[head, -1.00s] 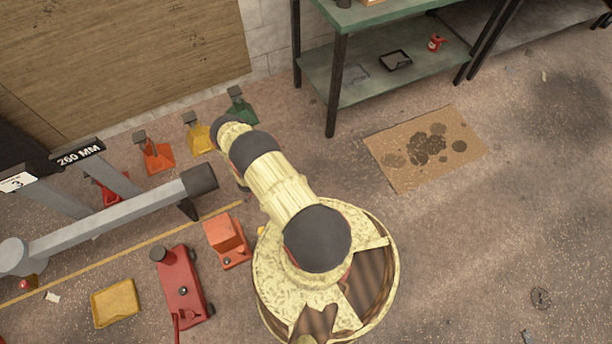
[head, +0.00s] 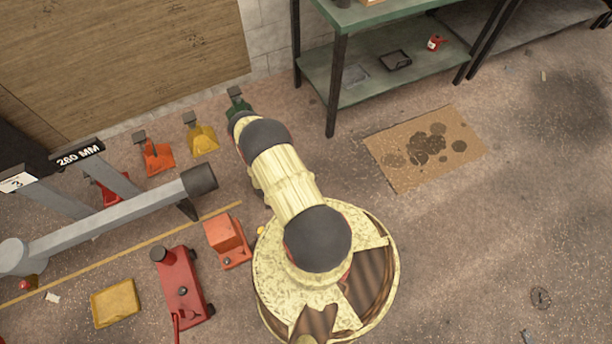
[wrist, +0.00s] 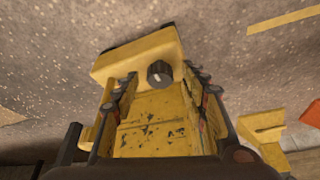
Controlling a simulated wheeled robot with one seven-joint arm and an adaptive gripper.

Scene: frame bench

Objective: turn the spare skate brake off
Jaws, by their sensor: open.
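A yellow block with a dark edge, seemingly the spare skate (wrist: 110,66), is near the top middle of the wrist view. A round dark knob (wrist: 160,73) with a pale pointer mark sits on its near side. No markings around the knob are legible. My gripper (wrist: 158,88) is open, with its worn yellow body below the knob and its dark finger linkages to either side. The knob lies between the fingers in the picture; I cannot tell whether they touch it. In the head view my arm hides the gripper and the knob.
Orange (head: 157,156), yellow (head: 201,138) and green (head: 237,103) skates stand along the wall. A grey beam (head: 110,222), red jack (head: 183,285) and orange block (head: 226,238) lie left of my base. A green workbench (head: 395,14) stands behind; the right floor is open.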

